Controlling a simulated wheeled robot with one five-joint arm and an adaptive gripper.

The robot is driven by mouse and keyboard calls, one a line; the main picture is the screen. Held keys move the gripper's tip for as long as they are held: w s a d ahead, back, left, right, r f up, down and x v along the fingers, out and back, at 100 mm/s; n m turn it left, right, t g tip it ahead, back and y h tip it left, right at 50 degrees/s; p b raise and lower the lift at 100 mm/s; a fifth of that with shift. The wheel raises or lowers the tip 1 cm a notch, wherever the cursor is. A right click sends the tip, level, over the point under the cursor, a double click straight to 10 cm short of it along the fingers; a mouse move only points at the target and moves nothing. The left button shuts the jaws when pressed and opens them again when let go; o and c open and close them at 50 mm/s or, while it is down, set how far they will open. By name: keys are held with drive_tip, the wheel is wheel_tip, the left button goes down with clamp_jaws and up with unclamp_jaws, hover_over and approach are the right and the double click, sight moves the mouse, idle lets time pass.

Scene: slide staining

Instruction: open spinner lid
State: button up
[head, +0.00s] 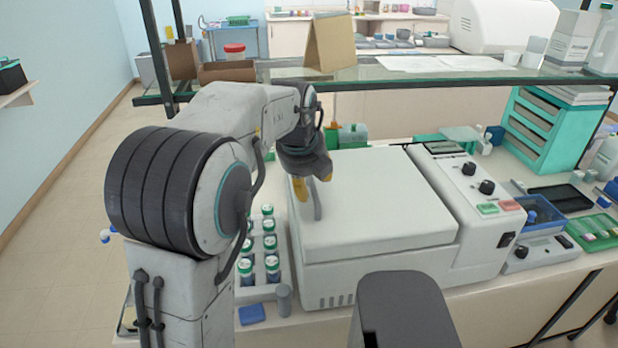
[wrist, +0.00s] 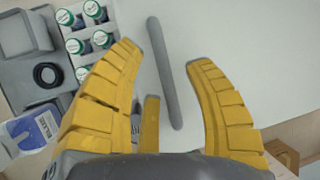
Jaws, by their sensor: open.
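The spinner (head: 385,260) is a large pale grey box on the bench, and its flat lid (head: 375,190) is shut. A grey bar handle (head: 317,203) stands at the lid's left part; it also shows in the wrist view (wrist: 165,80). My gripper (head: 312,184) is over the lid's left edge with yellow fingers. In the wrist view my gripper (wrist: 165,55) is open, with the handle lying between the spread fingertips. I see no clear contact between fingers and handle.
A rack of green-capped bottles (head: 283,268) stands close left of the spinner; bottles also show in the wrist view (wrist: 103,39). The control panel (head: 480,195) with black knobs is on the right. A glass shelf (head: 440,72) spans above and behind.

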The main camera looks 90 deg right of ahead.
drive_tip(key=shift+s+d+f, duration=0.1)
drive_tip(key=shift+d+f, duration=0.1)
drive_tip(key=shift+f, duration=0.25)
clamp_jaws()
idle(0.3)
drive_tip(key=shift+r, duration=0.1)
